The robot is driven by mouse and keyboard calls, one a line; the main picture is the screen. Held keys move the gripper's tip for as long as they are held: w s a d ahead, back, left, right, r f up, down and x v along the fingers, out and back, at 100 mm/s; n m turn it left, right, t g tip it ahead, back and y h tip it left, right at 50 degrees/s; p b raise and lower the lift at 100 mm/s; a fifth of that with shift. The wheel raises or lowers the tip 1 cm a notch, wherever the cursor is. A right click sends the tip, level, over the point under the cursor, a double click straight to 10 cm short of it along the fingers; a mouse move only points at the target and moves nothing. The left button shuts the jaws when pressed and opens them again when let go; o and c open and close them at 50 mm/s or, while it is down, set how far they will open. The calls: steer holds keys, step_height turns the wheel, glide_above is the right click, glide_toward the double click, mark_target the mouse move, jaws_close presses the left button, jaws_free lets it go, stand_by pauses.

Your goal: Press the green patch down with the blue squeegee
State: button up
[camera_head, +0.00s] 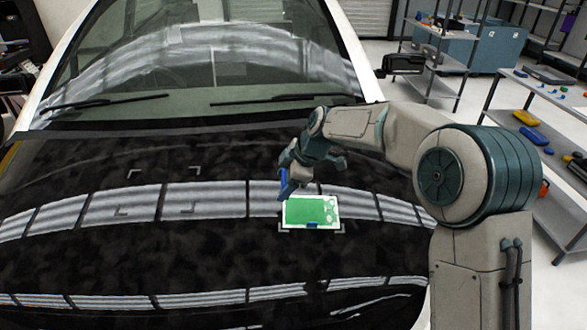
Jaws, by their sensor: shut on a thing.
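The green patch (305,211) lies on the car's black hood (150,255), with a white border and paler spots near its right end. A small dark blue piece (313,225) sits at its lower edge. The blue squeegee (285,184) is at the patch's upper left corner, tilted. My gripper (291,173) is shut on the squeegee, just above the hood. The fingertips are small and partly hidden, and I cannot tell whether the squeegee's edge touches the patch.
Pale corner marks (165,171) lie on the hood to the left, and others frame the patch. The windshield (205,60) rises behind. Shelves (530,115) with tools stand at the right. The hood left of the patch is clear.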

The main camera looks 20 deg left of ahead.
steer(key=shift+a+f+b, duration=0.15)
steer(key=shift+f+b, duration=0.15)
steer(key=shift+f, duration=0.65)
steer(key=shift+w+a+f+b, duration=0.1)
steer(key=shift+w+a+f, duration=0.05)
steer(key=shift+f, duration=0.6)
steer(key=shift+w+a+f+b, duration=0.1)
steer(key=shift+f+b, duration=0.05)
steer(key=shift+f, duration=0.55)
steer(key=shift+w+a+f+b, duration=0.1)
steer(key=shift+w+a+f, duration=0.05)
steer(key=shift+f, duration=0.6)
steer(key=shift+w+f+b, duration=0.15)
steer(key=shift+f+b, duration=0.55)
steer(key=shift+f, duration=0.05)
steer(key=shift+w+d+b, duration=0.25)
steer(key=shift+d+b, duration=0.05)
steer(key=shift+d, duration=0.2)
steer(key=shift+w+d+b, duration=0.2)
steer(key=shift+d+b, duration=0.05)
steer(key=shift+d, duration=0.2)
steer(key=shift+w+d+f+b, duration=0.1)
steer(key=shift+w+d+b, duration=0.2)
steer(key=shift+d, duration=0.2)
steer(key=shift+w+d+f+b, duration=0.15)
steer(key=shift+d+b, duration=0.1)
steer(key=shift+d, duration=0.25)
steer(key=shift+w+d, duration=0.1)
